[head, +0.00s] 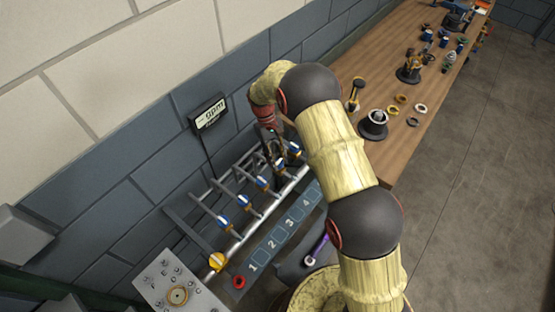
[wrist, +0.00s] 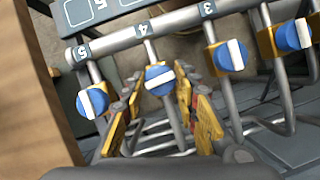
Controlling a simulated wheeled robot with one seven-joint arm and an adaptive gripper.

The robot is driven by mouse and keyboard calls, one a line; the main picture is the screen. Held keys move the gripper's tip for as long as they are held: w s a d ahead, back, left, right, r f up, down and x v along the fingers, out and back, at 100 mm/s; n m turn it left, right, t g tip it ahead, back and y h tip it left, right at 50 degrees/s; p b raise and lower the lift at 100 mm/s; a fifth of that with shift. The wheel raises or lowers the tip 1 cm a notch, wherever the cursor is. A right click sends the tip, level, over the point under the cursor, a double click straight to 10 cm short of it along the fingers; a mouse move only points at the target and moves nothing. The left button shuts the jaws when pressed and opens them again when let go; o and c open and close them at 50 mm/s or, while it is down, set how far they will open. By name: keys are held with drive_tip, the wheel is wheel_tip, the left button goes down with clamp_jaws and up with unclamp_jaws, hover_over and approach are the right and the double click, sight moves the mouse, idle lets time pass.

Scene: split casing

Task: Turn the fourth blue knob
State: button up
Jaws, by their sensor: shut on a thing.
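The fourth blue knob (wrist: 159,80), with a white bar, sits on the pipe branch labelled 4 in the wrist view. Its bar lies across its pipe, while the bars of the neighbouring knobs lie roughly along theirs. My gripper (wrist: 160,90) has its yellow fingers on either side of this knob and is shut on it. The third knob (wrist: 230,55) is right of it and the fifth (wrist: 92,102) left. In the head view my gripper (head: 274,148) is at the far end of the knob row and partly covers that area.
A gauge marked gpm (head: 208,113) hangs on the wall above the pipes. A yellow valve (head: 217,261) and a control panel (head: 178,290) are at the near end. A wooden bench (head: 375,80) with several parts stands right, close to my arm.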

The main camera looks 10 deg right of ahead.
drive_tip(key=shift+w+m, duration=0.1)
drive_tip(key=shift+m, duration=0.5)
drive_tip(key=shift+y, duration=0.3)
drive_tip(key=o, duration=1.1)
drive_tip(key=v, duration=1.2)
drive_tip(key=shift+w, duration=0.15)
drive_tip(key=shift+f, duration=0.15)
